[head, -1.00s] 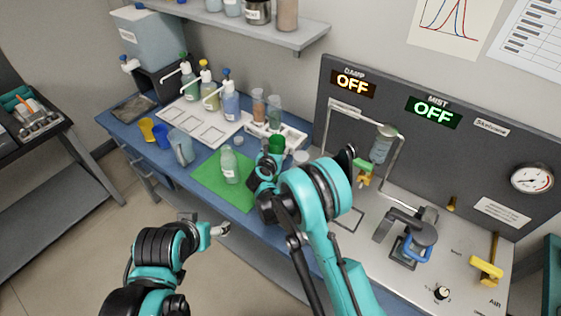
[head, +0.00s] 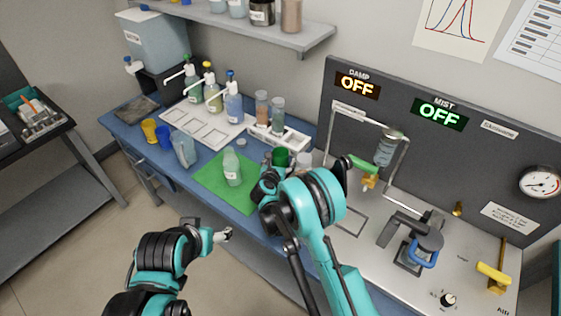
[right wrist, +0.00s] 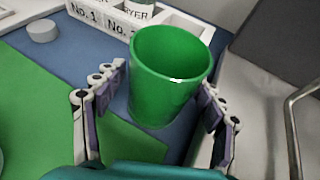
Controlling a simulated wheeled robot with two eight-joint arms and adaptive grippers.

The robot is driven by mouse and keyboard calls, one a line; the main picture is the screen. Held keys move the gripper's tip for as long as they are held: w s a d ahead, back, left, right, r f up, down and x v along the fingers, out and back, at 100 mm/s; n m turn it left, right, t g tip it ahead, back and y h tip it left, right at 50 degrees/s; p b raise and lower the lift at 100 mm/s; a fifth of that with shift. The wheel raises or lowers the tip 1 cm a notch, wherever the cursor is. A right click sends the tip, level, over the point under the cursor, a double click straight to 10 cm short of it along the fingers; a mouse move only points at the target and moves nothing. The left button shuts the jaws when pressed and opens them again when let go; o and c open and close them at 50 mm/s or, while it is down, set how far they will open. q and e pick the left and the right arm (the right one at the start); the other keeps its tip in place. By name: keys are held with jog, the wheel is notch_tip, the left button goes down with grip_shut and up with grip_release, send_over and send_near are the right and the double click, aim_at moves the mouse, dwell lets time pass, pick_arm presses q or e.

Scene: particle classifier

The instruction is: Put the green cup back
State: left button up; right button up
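The green cup (head: 280,157) stands upright on the blue bench beside the green mat (head: 209,179), in front of the white bottle tray. In the right wrist view the empty green cup (right wrist: 168,85) sits between the fingers of my right gripper (right wrist: 160,92). Those fingers are spread, with a visible gap on the cup's left side; on the right a fingertip is close to the cup, and I cannot tell if it touches. In the head view my right gripper (head: 268,183) partly hides the cup. My left gripper (head: 225,235) hangs off the bench's front, its opening unclear.
Yellow (head: 149,130) and blue (head: 165,137) cups and a clear beaker (head: 184,149) are at left. The labelled tray (head: 290,137) is behind.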

jog(key=shift+r, duration=0.1)
jog(key=shift+s+a+r+p, duration=0.1)
jog(key=shift+s+r+p, duration=0.1)
jog(key=shift+p, duration=0.1)
jog(key=p+v, duration=0.2)
jog(key=v, duration=0.9)
jog(key=shift+s, duration=0.35)
notch_tip(320, 180, up, 26)
jog(key=w+d+n+t+y, duration=0.1)
jog(key=d+n+t+y, duration=0.35)
jog(key=n, duration=0.95)
jog(key=s+a+r+n+g+y, duration=0.1)
jog(key=s+r+n+y, duration=0.4)
jog(key=n, duration=0.6)
jog(key=s+d+f+n+g+h, duration=0.3)
jog(key=s+d+f+n, duration=0.4)
jog(key=s, duration=0.5)
jog(key=s+d+f+n+g+h, duration=0.3)
jog(key=s+d+f+n+g, duration=0.3)
jog(key=s, duration=0.7)
jog(key=d+f, duration=0.2)
jog(key=d, duration=0.2)
jog(key=shift+f+n, duration=0.25)
jog(key=shift+n, duration=0.15)
